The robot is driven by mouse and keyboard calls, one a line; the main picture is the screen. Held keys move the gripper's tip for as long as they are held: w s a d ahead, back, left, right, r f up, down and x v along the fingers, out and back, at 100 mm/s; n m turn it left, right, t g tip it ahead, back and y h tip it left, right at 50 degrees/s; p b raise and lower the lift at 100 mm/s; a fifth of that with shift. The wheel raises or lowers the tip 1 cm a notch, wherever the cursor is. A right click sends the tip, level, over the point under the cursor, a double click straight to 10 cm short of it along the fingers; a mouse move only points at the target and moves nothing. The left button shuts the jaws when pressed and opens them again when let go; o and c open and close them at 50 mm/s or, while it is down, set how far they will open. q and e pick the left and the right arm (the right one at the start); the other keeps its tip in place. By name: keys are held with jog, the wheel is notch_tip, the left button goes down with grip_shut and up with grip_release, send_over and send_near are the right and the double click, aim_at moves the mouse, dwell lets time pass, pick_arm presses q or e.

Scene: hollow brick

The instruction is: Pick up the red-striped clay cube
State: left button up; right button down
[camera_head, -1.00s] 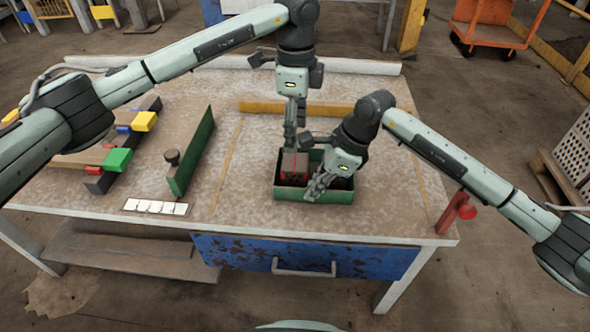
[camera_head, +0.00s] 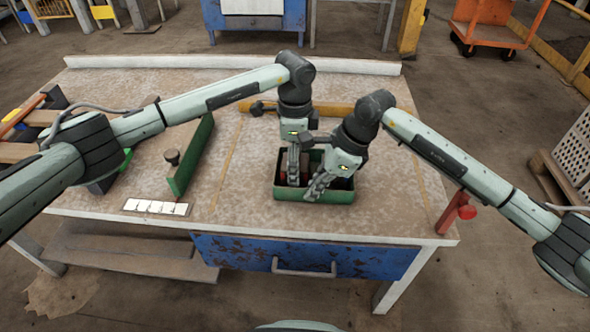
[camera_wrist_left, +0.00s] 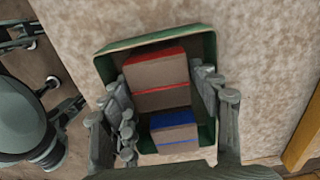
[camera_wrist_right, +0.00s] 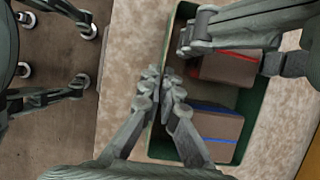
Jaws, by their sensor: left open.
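The red-striped clay cube (camera_wrist_left: 158,80) sits in a green tray (camera_head: 312,196) beside a blue-striped cube (camera_wrist_left: 173,130). In the right wrist view the red-striped cube (camera_wrist_right: 228,68) is partly covered by my left gripper. My left gripper (camera_head: 292,174) is open and points down into the tray. Its fingers (camera_wrist_left: 163,92) stand on either side of the red-striped cube; I cannot tell if they touch it. My right gripper (camera_head: 316,188) is at the tray's front wall. In the right wrist view its fingertips (camera_wrist_right: 161,84) are close together, one on each side of the wall.
An upright green plate (camera_head: 189,158) and a dark knob (camera_head: 172,157) stand left of the tray. A white marked strip (camera_head: 155,207) lies near the front edge. A yellow bar (camera_head: 340,109) lies behind the tray. A red clamp (camera_head: 457,212) is on the right edge.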

pick_arm(q)
jog(key=shift+f, duration=0.9)
jog(key=c, duration=0.9)
notch_tip(320, 180, up, 10)
jog(key=shift+r, duration=0.1)
pick_arm(e)
jog(key=c, duration=2.3)
grip_release()
jog(key=o, duration=0.7)
jog(key=shift+c, duration=0.2)
